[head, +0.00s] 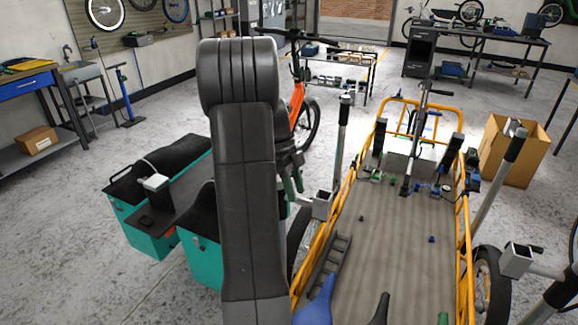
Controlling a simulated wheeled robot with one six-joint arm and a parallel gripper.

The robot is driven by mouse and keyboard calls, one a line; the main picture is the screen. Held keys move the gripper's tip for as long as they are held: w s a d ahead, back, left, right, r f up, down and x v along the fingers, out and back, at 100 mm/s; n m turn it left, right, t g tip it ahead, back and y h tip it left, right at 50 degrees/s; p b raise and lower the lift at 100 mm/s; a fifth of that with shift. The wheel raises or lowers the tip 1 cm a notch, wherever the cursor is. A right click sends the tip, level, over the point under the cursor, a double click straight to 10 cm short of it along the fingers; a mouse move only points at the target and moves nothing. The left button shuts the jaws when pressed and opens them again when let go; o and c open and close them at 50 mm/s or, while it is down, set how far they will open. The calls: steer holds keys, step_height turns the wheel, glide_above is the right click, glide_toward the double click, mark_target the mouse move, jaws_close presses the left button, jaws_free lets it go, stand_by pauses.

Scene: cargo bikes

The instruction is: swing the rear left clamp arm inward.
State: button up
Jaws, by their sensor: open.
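A silver post with a black sleeve (342,140) stands at the left side of the orange-framed cargo bed (400,220), above a pale square bracket (322,205). A similar post (500,170) leans at the right, above another bracket (516,260). These look like clamp arms; I cannot tell for sure which is the rear left one. My gripper (293,187) shows partly behind my dark arm, just left of the left bracket. Its greenish fingers look open and empty. I cannot tell whether it touches the bracket. My arm hides part of the area left of the bed.
Teal boxes with black tops (150,225) stand on the floor at left. A cardboard box (510,150) stands right of the bed. Small parts and a black ladder-like piece (328,265) lie in the bed. An orange bike (298,105) stands behind.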

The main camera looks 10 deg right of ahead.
steer(key=v, duration=1.2)
steer(key=shift+r+p, duration=0.15)
steer(key=shift+p, duration=0.25)
steer(key=shift+a, duration=0.1)
steer(key=b+x, duration=0.1)
steer(key=x, duration=1.2)
steer(key=shift+f, duration=0.35)
steer(key=shift+r, duration=0.1)
steer(key=shift+s, duration=0.15)
steer(key=shift+w+d+n+t+h, duration=0.15)
steer(key=shift+w+n+h, duration=0.1)
steer(key=shift+n, duration=0.3)
steer(key=shift+w+d+n+t+h, duration=0.15)
steer(key=shift+w+d+n, duration=0.1)
steer(key=shift+n, duration=0.3)
steer(key=shift+a, duration=0.1)
